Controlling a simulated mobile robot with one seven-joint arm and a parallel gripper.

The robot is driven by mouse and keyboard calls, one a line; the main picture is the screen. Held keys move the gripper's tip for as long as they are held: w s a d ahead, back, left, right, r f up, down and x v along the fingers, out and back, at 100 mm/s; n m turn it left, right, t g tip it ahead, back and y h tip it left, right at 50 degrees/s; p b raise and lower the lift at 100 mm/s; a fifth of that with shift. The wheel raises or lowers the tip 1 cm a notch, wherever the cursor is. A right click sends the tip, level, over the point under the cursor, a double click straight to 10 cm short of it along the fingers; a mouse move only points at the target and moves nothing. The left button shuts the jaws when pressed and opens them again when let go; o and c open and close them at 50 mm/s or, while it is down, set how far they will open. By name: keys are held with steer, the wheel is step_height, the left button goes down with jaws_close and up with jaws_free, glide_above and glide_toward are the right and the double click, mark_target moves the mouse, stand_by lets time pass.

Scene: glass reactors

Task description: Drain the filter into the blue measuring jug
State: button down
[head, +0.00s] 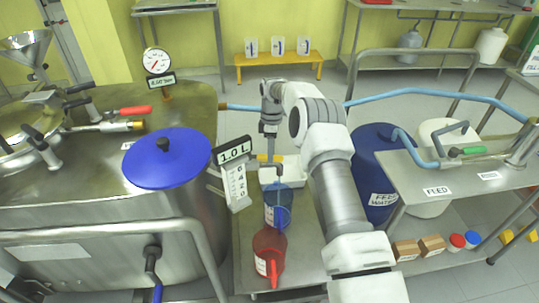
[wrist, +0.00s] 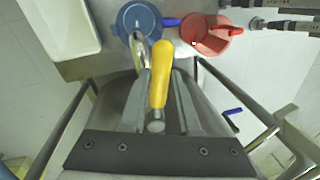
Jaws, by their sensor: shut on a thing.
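The blue measuring jug (head: 271,207) stands on the steel bench, with a thin grey outlet pipe (head: 279,184) coming down over it. It also shows at the top of the wrist view (wrist: 128,27), beside a metal valve part. My gripper (head: 268,151) is above and behind the jug in the head view. In the wrist view, my gripper (wrist: 159,88) is shut on a yellow lever handle (wrist: 161,65). A steel vessel with a blue lid (head: 160,163) stands to the left, with a level scale (head: 236,184) headed 1.0 L. The liquid level in the jug is unclear.
A red jug (head: 268,248) stands close to the blue jug, nearer the front; the wrist view shows it too (wrist: 205,40). A white tray (head: 293,169) lies behind. A blue feed water drum (head: 374,165) and side table (head: 450,175) stand right.

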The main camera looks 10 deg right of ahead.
steer(key=shift+w+d+n, duration=0.1)
steer(key=shift+w+n, duration=0.8)
steer(key=shift+n, duration=0.3)
steer(key=shift+r, duration=0.1)
steer(key=c, duration=0.6)
jaws_free()
steer(key=shift+c, duration=0.2)
step_height(320, 180, up, 7)
steer(key=w+p, duration=0.1)
steer(key=p, duration=0.1)
steer(key=shift+r, duration=0.15)
steer(key=shift+w, duration=0.1)
